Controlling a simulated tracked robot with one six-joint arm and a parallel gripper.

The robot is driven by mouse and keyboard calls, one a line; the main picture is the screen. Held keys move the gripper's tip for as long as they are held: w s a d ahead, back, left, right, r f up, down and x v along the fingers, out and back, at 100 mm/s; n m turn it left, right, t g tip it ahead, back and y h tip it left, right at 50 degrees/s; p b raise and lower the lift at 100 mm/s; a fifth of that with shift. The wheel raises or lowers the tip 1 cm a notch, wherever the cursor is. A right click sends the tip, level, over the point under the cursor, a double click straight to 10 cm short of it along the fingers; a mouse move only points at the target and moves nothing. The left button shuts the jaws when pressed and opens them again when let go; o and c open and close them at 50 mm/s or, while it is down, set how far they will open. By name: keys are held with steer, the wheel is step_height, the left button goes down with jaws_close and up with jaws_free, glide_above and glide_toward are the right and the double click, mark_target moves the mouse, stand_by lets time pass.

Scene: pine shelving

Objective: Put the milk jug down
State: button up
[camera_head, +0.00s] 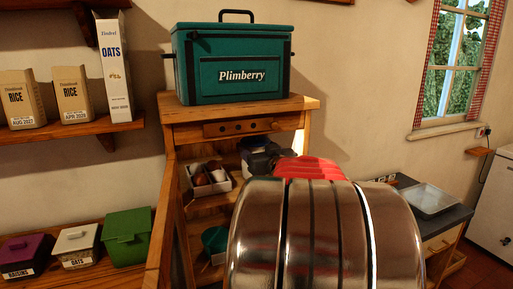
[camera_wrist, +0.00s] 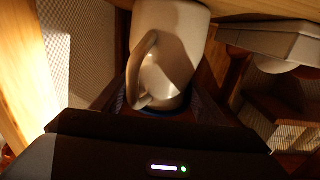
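The milk jug (camera_wrist: 182,40) is a cream-white jug with a curved handle, seen in the wrist view at top centre. Its handle faces my gripper. The dark fingers of my gripper (camera_wrist: 170,88) lie along both sides of the jug and appear closed on it. In the head view the dark end of my gripper (camera_head: 264,160) is in the pine shelving, below the top board. Most of the jug is hidden there. Whether its base touches a shelf cannot be told.
A teal Plimberry box (camera_head: 230,85) stands on the shelving's top (camera_head: 190,112). A white tray of small items (camera_head: 222,186) sits left of my gripper. A pine post (camera_wrist: 30,65) is close at left in the wrist view. A grey-white object (camera_wrist: 265,40) is at right.

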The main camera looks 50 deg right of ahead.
steer(key=shift+o, duration=0.8)
steer(key=shift+r, duration=0.1)
steer(key=v, duration=1.2)
steer(key=shift+s, duration=0.1)
